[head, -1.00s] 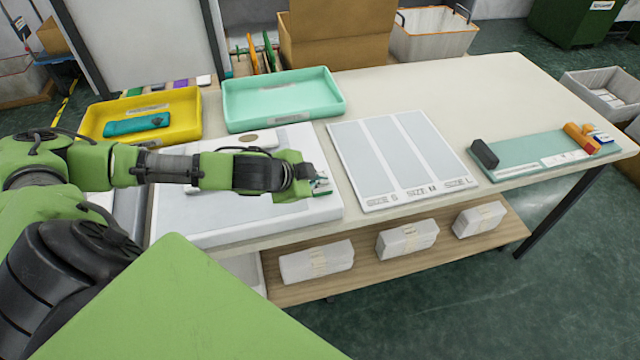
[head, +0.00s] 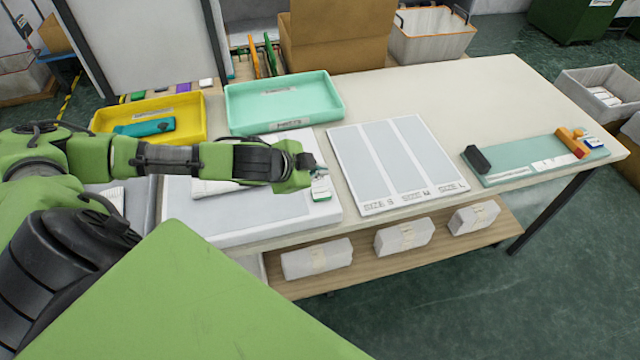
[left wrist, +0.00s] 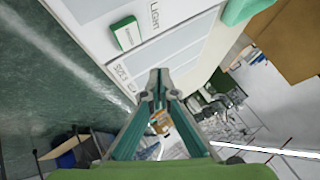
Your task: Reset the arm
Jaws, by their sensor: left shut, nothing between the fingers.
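My left arm reaches in from the left in the head view, over the white platform (head: 240,235) at the table's left part. My left gripper (head: 317,168) is shut and empty above the platform's right end. In the left wrist view its fingertips (left wrist: 158,82) meet with nothing between them. A small green-and-white block (head: 321,189) lies on the platform just below the gripper, apart from it; it also shows in the left wrist view (left wrist: 127,34). My forearm hides part of the platform. My right gripper is not in view.
A yellow tray (head: 195,108) with a teal item (head: 145,128) and a mint tray (head: 335,98) stand behind the arm. A size board (head: 388,205) lies right of the platform. A green mat (head: 520,160) holds small items at far right. The table's back right is clear.

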